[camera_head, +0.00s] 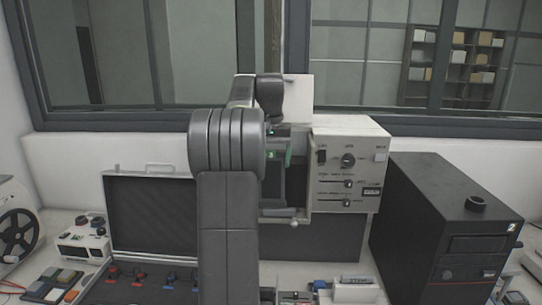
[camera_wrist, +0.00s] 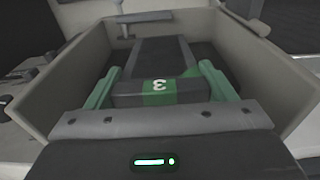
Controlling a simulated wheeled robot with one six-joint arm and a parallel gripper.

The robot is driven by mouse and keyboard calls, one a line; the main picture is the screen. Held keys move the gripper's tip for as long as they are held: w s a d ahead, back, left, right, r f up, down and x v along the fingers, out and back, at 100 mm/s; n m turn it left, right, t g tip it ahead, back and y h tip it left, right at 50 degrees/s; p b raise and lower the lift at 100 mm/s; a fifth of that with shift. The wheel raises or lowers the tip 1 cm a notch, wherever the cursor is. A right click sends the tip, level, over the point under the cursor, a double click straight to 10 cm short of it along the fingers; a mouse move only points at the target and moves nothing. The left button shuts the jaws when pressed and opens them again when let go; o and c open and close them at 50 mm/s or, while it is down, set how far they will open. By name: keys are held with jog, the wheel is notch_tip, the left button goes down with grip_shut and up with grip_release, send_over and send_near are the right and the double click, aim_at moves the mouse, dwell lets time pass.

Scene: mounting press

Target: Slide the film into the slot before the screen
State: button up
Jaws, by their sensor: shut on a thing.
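My gripper (camera_wrist: 161,82) is shut on the film (camera_wrist: 185,92), a dark block with a green label marked 3. Its green fingers press the block from both sides. In the head view the film's green label (camera_head: 271,155) shows beside my arm, in front of the pale machine (camera_head: 330,150). In the wrist view the film is between the light side walls of an open housing (camera_wrist: 85,62). A dark panel (camera_wrist: 160,52) lies just beyond it, perhaps the screen. The slot cannot be made out, and I cannot tell whether the film touches the housing.
The machine's control face (camera_head: 350,165) has a knob and sliders. A black computer case (camera_head: 435,225) stands to its right. An open black case (camera_head: 150,215) and a small control box (camera_head: 82,240) are at left. Small items crowd the front; a window is behind.

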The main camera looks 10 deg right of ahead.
jog(key=shift+w, duration=0.15)
jog(key=shift+w+d, duration=0.25)
jog(key=shift+w, duration=0.45)
jog(key=shift+w+d, duration=0.2)
jog(key=shift+w, duration=0.5)
jog(key=shift+f, duration=0.15)
jog(key=shift+f+b, duration=0.35)
jog(key=shift+f, duration=0.75)
